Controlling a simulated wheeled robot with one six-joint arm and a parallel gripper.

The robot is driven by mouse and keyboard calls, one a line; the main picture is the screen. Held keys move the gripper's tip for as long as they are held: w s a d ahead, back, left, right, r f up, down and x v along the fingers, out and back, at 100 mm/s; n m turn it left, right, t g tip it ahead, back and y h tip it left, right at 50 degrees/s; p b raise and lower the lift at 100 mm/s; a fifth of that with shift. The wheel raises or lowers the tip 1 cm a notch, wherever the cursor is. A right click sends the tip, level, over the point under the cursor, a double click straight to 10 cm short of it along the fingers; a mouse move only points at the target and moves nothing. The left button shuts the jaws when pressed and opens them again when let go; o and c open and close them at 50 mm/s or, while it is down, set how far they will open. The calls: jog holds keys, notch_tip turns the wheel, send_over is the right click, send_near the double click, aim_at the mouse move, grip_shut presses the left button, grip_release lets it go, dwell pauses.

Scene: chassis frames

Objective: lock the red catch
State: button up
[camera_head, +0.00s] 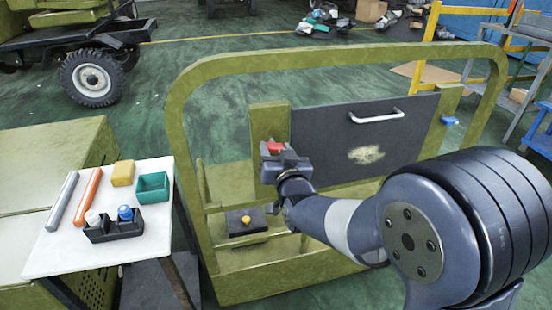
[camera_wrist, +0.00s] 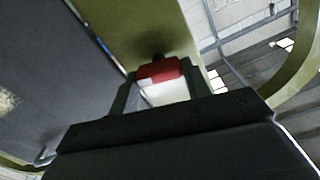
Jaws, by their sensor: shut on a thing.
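The red catch (camera_head: 275,147) sits on the green post at the left edge of the dark panel (camera_head: 345,125). In the wrist view the red catch (camera_wrist: 160,71) lies between the two fingers. My gripper (camera_head: 272,155) is at the catch and shut on it; it also shows in the wrist view (camera_wrist: 163,88). The gripper covers the lower part of the catch in the head view. The panel has a pale handle (camera_head: 377,117) and a worn pale patch. I cannot tell from these views how far the catch is turned.
A green tubular frame (camera_head: 190,200) surrounds the panel. A blue catch (camera_head: 449,121) is on the right post. A black box with a yellow knob (camera_head: 246,219) sits low inside the frame. A white side table (camera_head: 60,255) with several small items stands at left.

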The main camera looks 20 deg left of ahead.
jog(key=m+b, duration=0.2)
jog(key=b, duration=0.1)
jog(key=m+b, duration=0.2)
jog(key=b, duration=0.1)
jog(key=shift+d+f+m, duration=0.1)
jog(key=shift+f+m, duration=0.2)
jog(key=shift+f, duration=0.05)
jog(key=m+b, duration=0.4)
jog(key=b, duration=0.1)
jog(key=shift+m+b, duration=0.3)
jog(key=shift+b, duration=0.05)
jog(key=m+b, duration=0.2)
jog(key=b, duration=0.1)
jog(key=shift+m, duration=0.3)
jog(key=shift+w+r+m+b, duration=0.1)
jog(key=shift+m+b, duration=1.55)
jog(key=shift+m, duration=0.15)
jog(key=o, duration=1)
